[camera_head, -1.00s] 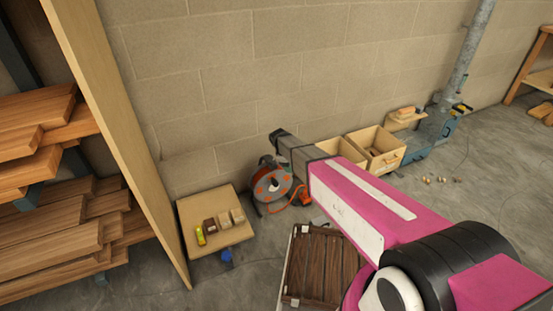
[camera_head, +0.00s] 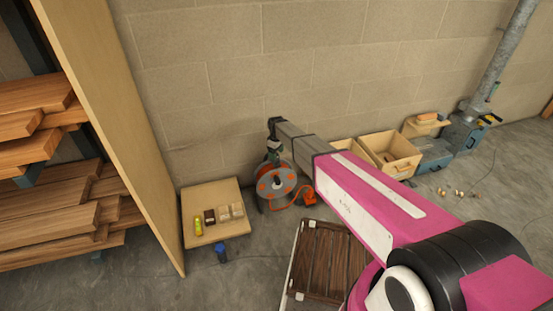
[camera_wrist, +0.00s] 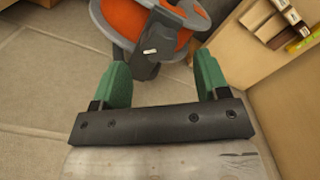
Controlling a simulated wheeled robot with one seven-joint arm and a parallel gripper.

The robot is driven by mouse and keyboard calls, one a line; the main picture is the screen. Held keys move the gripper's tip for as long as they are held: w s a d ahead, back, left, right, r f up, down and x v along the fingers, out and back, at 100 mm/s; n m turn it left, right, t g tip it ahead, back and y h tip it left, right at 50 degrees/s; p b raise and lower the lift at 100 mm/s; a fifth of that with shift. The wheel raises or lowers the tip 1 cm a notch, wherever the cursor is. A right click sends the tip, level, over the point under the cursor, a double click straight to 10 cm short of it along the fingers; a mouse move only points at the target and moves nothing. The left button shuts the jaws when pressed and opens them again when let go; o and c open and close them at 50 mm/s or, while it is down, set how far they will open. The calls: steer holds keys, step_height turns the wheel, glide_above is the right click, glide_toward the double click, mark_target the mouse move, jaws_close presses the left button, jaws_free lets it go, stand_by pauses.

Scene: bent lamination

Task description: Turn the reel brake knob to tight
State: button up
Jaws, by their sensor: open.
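The cable reel (camera_head: 268,194) stands on the floor against the block wall, with an orange and grey face. In the wrist view the reel (camera_wrist: 118,18) fills the top middle. A dark part with a small white mark (camera_wrist: 150,51) sticks out in front of its orange face; it looks like the brake knob, but I cannot read its setting. My gripper (camera_wrist: 162,76) has its two green fingers apart with nothing between them. The dark part lies just beyond and between the fingertips, with no clear contact. In the head view my gripper (camera_head: 273,155) hangs over the reel's top.
A low wooden box (camera_head: 231,190) with small blocks on top stands left of the reel. A blue cup-like item (camera_head: 221,252) is on the floor. An orange cable (camera_head: 309,196) lies right of the reel. A slatted wooden pallet (camera_head: 326,265) and open bins (camera_head: 398,160) are further right.

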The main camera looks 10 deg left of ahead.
mark_target(277, 158)
steer(key=shift+f, duration=1.95)
steer(key=shift+c, duration=0.3)
steer(key=c, duration=0.9)
steer(key=shift+o, duration=0.2)
steer(key=m, duration=0.3)
steer(key=shift+m, duration=2.5)
